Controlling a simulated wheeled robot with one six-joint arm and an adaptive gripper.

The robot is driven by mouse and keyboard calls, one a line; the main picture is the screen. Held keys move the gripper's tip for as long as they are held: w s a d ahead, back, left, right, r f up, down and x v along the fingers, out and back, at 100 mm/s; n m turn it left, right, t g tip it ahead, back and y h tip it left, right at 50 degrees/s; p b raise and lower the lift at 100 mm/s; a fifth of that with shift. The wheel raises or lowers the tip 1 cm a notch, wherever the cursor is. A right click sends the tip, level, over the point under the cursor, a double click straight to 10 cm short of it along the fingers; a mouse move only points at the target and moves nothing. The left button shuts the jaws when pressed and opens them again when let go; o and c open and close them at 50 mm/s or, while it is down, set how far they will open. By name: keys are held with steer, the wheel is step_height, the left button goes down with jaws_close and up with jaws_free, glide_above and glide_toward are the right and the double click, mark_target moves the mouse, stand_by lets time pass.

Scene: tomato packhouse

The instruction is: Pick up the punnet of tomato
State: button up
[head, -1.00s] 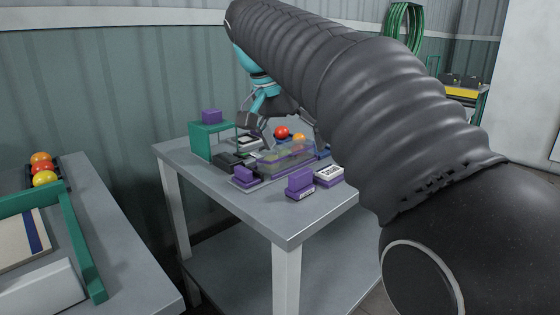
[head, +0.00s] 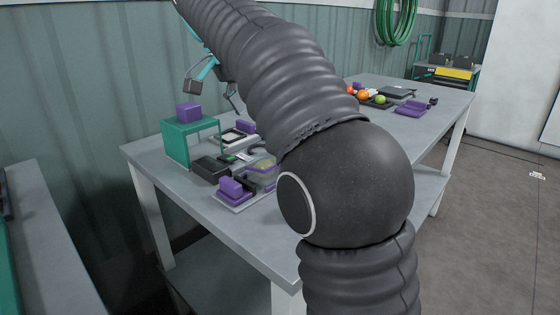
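A clear tub with yellowish contents (head: 263,166) sits on the grey table, partly hidden behind my arm. It may be the punnet, but I cannot tell. Tomatoes in red, orange and green (head: 364,95) lie on a dark tray (head: 378,104) at the far right of the table. My gripper (head: 213,94) is raised above the table's left back part, with its fingers apart and nothing seen between them. It is above and to the left of the tub. My arm hides the middle of the table.
A green stand (head: 177,140) with a purple block (head: 188,112) on top stands at the table's left. A black box (head: 211,169) and a purple block on a pale base (head: 232,187) are near the front. Purple items (head: 411,108) lie far right.

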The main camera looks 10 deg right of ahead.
steer(key=x, duration=0.7)
steer(key=shift+d+f, duration=0.15)
steer(key=shift+w+x, duration=0.15)
steer(key=shift+x, duration=1.1)
steer(key=shift+w+x, duration=0.2)
steer(key=shift+x, duration=1.1)
steer(key=shift+d, duration=0.1)
steer(key=shift+c, duration=0.3)
steer(key=c, duration=1.3)
